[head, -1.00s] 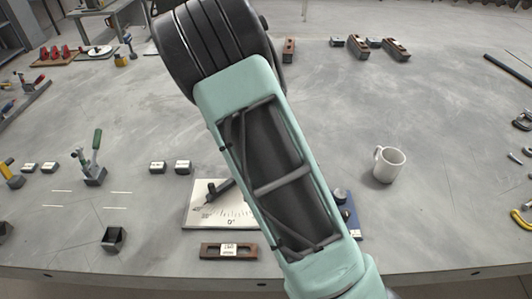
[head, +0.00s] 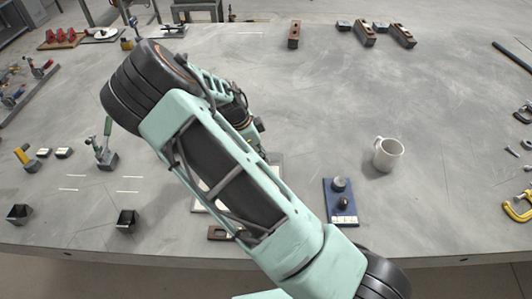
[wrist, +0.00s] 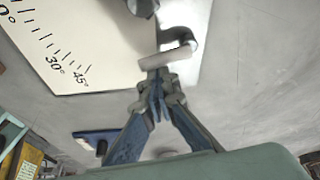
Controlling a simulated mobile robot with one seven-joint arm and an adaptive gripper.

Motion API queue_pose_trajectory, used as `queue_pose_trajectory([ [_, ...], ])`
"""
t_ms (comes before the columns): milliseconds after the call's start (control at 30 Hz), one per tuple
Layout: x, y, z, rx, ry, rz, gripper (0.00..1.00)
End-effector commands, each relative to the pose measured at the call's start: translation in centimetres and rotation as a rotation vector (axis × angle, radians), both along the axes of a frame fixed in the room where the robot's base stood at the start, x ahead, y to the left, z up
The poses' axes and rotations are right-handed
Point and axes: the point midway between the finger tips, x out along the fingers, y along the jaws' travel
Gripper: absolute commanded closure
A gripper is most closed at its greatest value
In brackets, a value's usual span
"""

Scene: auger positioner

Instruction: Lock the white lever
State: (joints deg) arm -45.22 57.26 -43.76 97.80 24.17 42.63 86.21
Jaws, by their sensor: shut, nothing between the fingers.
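In the wrist view the angle plate (wrist: 70,40), a pale board with degree marks, lies at upper left. A short white bar (wrist: 166,56), which looks like the white lever, shows at its edge, beside a shiny curved metal part (wrist: 183,38). My gripper (wrist: 157,100) is shut and empty. Its fingertips are just below the white bar in the picture; I cannot tell whether they touch it. A dark knob (wrist: 140,6) is cut off at the top. In the head view my arm covers most of the angle plate and hides the fingertips.
A green-handled clamp (head: 106,145) and small dark boxes (head: 126,220) are at left. Brown blocks (head: 294,34) lie at the back.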

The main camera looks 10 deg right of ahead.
Motion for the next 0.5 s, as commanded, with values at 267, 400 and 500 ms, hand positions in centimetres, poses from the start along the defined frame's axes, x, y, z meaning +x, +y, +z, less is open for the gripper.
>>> queue_pose_trajectory([
  [267,-0.16,0.76,-0.02,0.001,-0.001,-0.127,1.0],
  [400,-0.18,1.0,-0.03,0.001,-0.001,-0.125,1.0],
  [500,-0.2,1.1,-0.03,0.001,-0.001,-0.124,1.0],
])
